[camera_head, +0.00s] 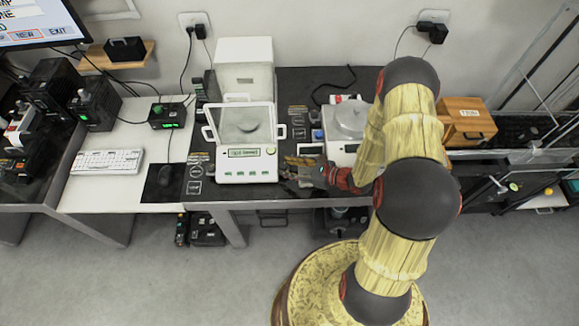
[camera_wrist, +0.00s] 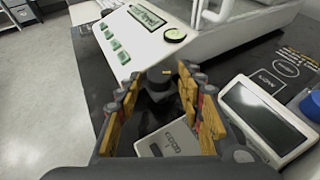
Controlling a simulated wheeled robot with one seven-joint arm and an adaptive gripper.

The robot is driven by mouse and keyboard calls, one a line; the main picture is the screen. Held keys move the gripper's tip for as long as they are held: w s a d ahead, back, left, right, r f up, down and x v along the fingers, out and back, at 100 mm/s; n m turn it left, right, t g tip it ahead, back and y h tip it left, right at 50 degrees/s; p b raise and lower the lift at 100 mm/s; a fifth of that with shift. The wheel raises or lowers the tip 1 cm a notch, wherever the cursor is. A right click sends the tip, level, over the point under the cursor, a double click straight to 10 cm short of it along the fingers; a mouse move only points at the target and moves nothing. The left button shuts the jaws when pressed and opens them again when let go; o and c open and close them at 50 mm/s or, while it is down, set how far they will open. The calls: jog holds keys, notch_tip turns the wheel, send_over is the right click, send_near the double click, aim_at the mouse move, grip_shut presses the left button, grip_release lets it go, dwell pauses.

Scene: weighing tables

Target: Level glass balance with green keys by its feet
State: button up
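The glass balance (camera_head: 245,177) is white, with a clear draft shield, a round pan, a lit display and a row of green keys on its sloped front. Its keys and display show at the top of the wrist view (camera_wrist: 150,16). A dark round foot (camera_wrist: 158,80) with a small yellow mark sits under its near corner. My gripper (camera_head: 303,172) is low at the balance's right front corner. In the wrist view my gripper (camera_wrist: 160,82) has its fingers apart on either side of the foot, with narrow gaps; contact is not clear. The level bubble cannot be made out.
A small grey device (camera_wrist: 172,140) lies below my fingers, and a unit with a blank display (camera_wrist: 262,118) sits right.

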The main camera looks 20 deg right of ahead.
jog(key=shift+o, duration=0.3)
jog(key=v, duration=1.2)
jog(key=shift+c, duration=0.6)
